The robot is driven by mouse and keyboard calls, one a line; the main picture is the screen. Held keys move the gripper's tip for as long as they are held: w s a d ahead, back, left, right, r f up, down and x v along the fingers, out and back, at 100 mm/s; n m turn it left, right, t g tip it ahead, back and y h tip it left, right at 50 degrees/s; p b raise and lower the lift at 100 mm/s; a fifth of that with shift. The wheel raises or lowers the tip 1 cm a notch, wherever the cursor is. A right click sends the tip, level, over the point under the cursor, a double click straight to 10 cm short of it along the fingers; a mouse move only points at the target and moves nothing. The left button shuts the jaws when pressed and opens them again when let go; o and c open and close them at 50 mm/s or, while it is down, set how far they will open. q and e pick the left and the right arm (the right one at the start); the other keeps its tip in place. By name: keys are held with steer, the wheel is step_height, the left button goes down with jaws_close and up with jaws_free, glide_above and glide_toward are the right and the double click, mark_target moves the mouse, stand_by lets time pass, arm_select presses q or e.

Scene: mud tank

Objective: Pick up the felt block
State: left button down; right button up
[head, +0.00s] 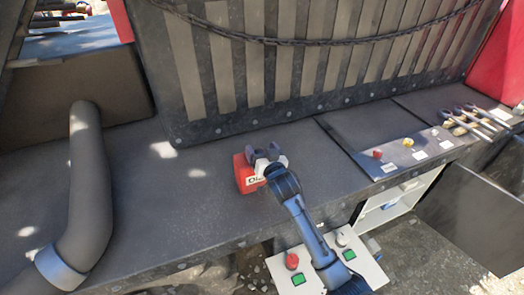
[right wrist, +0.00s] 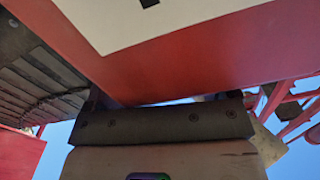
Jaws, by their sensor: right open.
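A red block (head: 243,171) with a white label and dark lettering stands on the dark grey bench. I cannot tell whether it is felt, and no other thing clearly reads as a felt block. My right gripper (head: 266,156) is open at the block's right and upper side, overlapping it in the head view. Part of the block and its label is hidden behind the gripper. In the right wrist view a red surface with a white patch (right wrist: 165,22) fills the upper part, very close. Contact cannot be told. My left gripper is not in view.
The grey bench (head: 160,215) is clear left of the block up to a thick bent pipe (head: 88,185). A slatted wall with a chain (head: 300,42) rises behind. A button box (head: 298,270) is at the front; several tools (head: 470,120) lie at the right.

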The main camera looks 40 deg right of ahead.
steer(key=b+v, duration=0.1)
steer(key=v, duration=1.1)
steer(key=s+a+f+n+g+y, duration=0.2)
steer(key=s+a+f+g, duration=0.2)
steer(key=s+f, duration=0.5)
steer(key=s+a+f+n+g+y, duration=0.3)
steer(key=s+a+f+g, duration=0.2)
steer(key=s+a+f, duration=0.3)
steer(key=shift+s+f+n, duration=0.3)
steer(key=shift+s+f, duration=0.05)
steer(key=shift+s, duration=0.3)
steer(key=shift+o, duration=0.6)
steer(key=s+a+f+n+g+y, duration=0.1)
steer(key=s+a+g, duration=0.3)
steer(key=s, duration=0.6)
steer(key=shift+s+f+n, duration=0.15)
steer(key=shift+f+n, duration=0.55)
steer(key=shift+f, duration=0.2)
steer(key=shift+a, duration=0.15)
